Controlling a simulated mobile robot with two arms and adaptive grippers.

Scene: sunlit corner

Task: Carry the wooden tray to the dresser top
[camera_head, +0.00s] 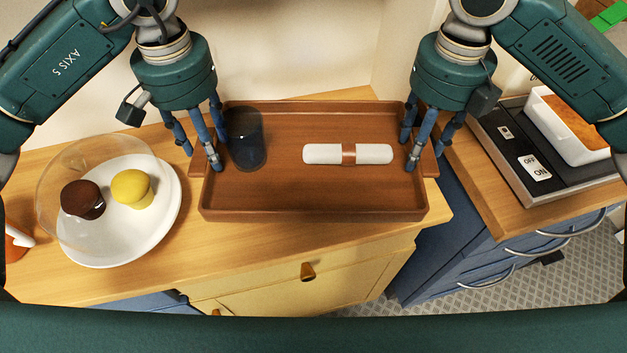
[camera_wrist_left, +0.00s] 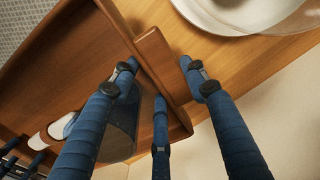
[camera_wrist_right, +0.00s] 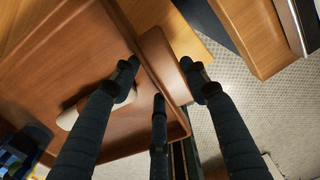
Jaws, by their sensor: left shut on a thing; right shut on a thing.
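The brown wooden tray (camera_head: 310,207) is level over a light wooden counter top (camera_head: 240,262), its right end near that top's right edge. I cannot tell whether it rests on the top or hangs just above it. It carries a dark see-through cup (camera_head: 246,140) at its left and a rolled white napkin with a brown band (camera_head: 322,153) at its right. My left gripper (camera_head: 203,160) is shut on the tray's left end, by the handle (camera_wrist_left: 158,58). My right gripper (camera_head: 424,158) is shut on the right end, by the other handle (camera_wrist_right: 164,60).
A white plate (camera_head: 160,213) with a brown and a yellow cake under a clear dome stands left of the tray. A blue cabinet (camera_head: 445,250) and a grey switch panel (camera_head: 520,145) with a white dish (camera_head: 570,130) are at the right. Tiled floor (camera_head: 560,275) shows beyond.

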